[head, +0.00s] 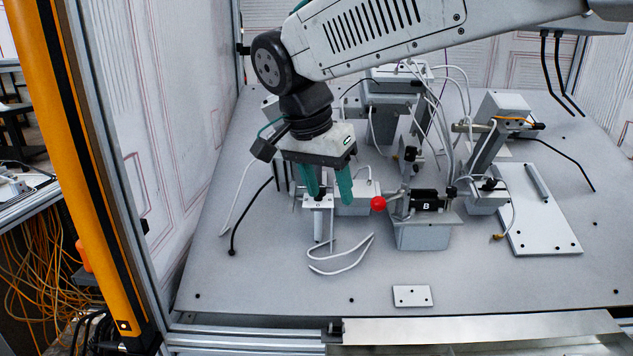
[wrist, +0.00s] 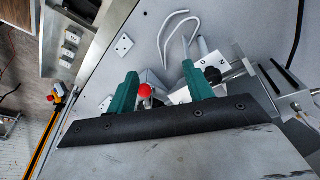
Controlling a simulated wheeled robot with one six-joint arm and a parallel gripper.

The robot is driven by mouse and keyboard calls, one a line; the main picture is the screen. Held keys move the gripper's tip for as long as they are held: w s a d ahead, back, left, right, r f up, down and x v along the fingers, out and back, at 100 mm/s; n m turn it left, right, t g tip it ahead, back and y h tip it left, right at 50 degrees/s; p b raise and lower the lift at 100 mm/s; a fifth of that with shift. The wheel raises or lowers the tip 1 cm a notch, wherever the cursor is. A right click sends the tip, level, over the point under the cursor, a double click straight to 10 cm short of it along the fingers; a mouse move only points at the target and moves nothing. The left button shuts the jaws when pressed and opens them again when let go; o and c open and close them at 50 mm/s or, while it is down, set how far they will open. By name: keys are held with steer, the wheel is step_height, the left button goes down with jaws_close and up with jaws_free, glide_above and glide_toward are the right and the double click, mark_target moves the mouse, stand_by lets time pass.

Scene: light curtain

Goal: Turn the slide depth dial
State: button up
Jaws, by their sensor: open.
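My gripper (head: 328,196) is open, its two teal fingers pointing down above the slide fixture, with nothing seen between them in its grasp. The slide fixture (head: 318,205) has a pale bracket, thin rods and a white post; its top is partly behind the left finger in the head view. A small black round knob, which looks like the depth dial, shows on it in the wrist view (wrist: 213,74), just right of the right finger. It lies outside the gap between my fingertips (wrist: 160,74). I cannot tell whether the finger touches it.
A grey box (head: 356,200) stands behind the fingers. A loose white cable (head: 342,264) lies in front. The plate's front left is clear.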

steer(key=w+a+f+m, duration=0.2)
steer(key=a, duration=0.9)
steer(key=t, duration=0.1)
glide_toward(322, 192)
step_height(322, 192, down, 5)
steer(key=w, duration=0.3)
steer(key=shift+w+d+f+h, duration=0.15)
steer(key=shift+d+f+h, duration=0.2)
steer(key=shift+f, duration=0.4)
steer(key=shift+w+d+f, duration=0.15)
steer(key=shift+d+f, duration=0.05)
steer(key=shift+f, duration=0.25)
steer(key=c, duration=1)
